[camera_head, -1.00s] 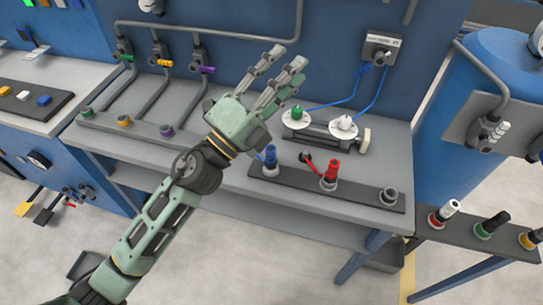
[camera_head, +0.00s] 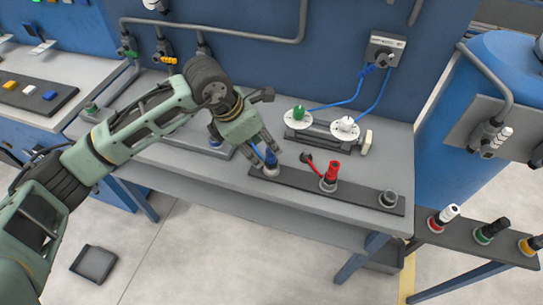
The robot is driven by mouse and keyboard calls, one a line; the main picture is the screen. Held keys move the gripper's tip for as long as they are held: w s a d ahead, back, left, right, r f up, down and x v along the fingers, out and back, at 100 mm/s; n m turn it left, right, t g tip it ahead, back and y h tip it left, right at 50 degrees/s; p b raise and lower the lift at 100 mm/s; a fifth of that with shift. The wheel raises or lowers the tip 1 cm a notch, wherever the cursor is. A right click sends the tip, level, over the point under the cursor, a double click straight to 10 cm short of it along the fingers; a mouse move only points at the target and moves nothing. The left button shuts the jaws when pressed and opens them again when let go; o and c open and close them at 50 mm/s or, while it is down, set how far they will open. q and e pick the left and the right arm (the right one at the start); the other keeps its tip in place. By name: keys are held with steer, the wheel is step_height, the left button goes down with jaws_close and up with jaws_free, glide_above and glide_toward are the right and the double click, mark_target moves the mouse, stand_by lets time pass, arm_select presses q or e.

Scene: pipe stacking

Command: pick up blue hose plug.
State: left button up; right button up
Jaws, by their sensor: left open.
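The blue hose plug (camera_head: 271,160) stands upright in a grey socket on the dark rail at the front of the bench. My left gripper (camera_head: 267,152) comes in from the upper left and points down at it. Its fingers are open and at the plug's top, partly covering it. I cannot tell whether they touch it. My right gripper is out of view.
A red hose plug (camera_head: 331,171) stands to the right on the same rail (camera_head: 360,194), then an empty socket (camera_head: 388,198). Behind are two white discs, one with a green plug (camera_head: 299,114), one with a white plug (camera_head: 345,124). Blue hoses run up to a wall box (camera_head: 384,48).

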mark_target(269, 155)
arm_select(q)
steer(key=p+x, duration=0.1)
steer(key=x, duration=0.3)
steer(key=shift+s+d+f+p, duration=0.15)
steer(key=shift+d+f+p, duration=0.05)
steer(key=shift+d+p, duration=0.15)
steer(key=shift+d+f, duration=0.15)
steer(key=shift+f, duration=0.2)
steer(key=shift+c, duration=0.2)
steer(key=c, duration=0.4)
jaws_close()
